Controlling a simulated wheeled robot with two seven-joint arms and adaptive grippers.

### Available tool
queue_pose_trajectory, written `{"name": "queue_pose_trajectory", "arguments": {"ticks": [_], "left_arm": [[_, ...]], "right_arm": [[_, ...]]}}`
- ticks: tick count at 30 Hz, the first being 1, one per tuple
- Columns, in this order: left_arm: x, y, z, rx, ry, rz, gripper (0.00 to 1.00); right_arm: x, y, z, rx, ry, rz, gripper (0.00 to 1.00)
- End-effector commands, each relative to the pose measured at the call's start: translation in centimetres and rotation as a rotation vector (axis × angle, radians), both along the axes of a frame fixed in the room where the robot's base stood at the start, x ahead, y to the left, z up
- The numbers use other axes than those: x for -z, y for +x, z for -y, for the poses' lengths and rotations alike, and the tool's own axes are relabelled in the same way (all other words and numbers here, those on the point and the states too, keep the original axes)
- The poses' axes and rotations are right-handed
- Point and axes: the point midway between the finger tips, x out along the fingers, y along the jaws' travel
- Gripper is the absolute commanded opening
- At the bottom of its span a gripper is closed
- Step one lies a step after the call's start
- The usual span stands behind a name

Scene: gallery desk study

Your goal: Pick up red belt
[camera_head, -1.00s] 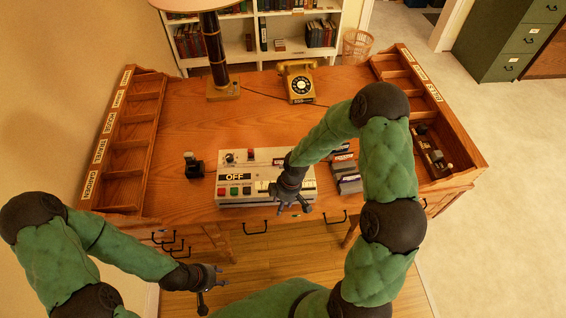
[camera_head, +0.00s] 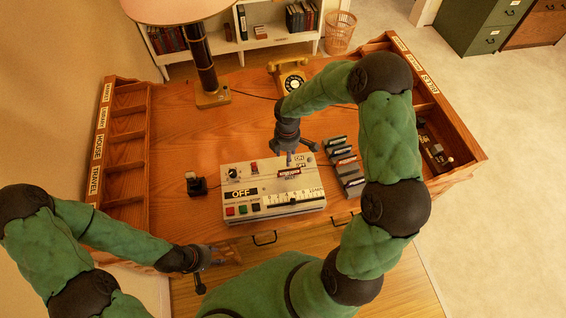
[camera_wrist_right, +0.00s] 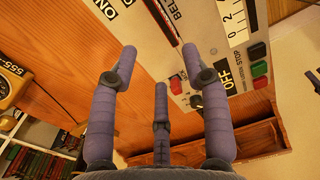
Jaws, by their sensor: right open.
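A flat red strip shows in a slot on the grey machine (camera_head: 268,205), beside a partly cropped label reading "BEL", in the right wrist view (camera_wrist_right: 165,22). In the head view a dark red piece (camera_head: 289,173) shows at the machine's top; I cannot tell for sure whether it is the red belt. My right gripper (camera_head: 299,152) is just above the machine's back edge, open and empty, its fingers apart in the right wrist view (camera_wrist_right: 161,75). My left gripper (camera_head: 217,267) is open and empty near the desk's front edge.
A rack of several cartridges (camera_head: 345,168) stands right of the machine. A small black stamp-like object (camera_head: 196,185) stands left of it. A gold telephone (camera_head: 290,78) and a lamp (camera_head: 207,75) stand behind. The desk's middle (camera_head: 195,135) is clear; labelled shelves flank it.

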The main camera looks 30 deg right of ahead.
Motion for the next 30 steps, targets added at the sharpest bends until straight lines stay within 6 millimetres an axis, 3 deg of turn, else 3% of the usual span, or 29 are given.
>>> {"name": "queue_pose_trajectory", "arguments": {"ticks": [5, 12, 30], "left_arm": [[0.1, -0.1, 0.0, 0.001, 0.0, -0.002, 0.4], [0.5, -0.1, 0.0, 0.001, -0.001, -0.003, 0.4], [1.0, -0.1, 0.0, 0.001, 0.0, -0.002, 0.4]], "right_arm": [[1.1, 0.0, 0.2, -0.007, -0.004, -0.003, 0.48], [4.6, -0.1, 0.2, -0.005, -0.003, -0.002, 0.48], [10.6, -0.6, 0.8, -0.004, -0.002, 0.0, 0.48]]}}
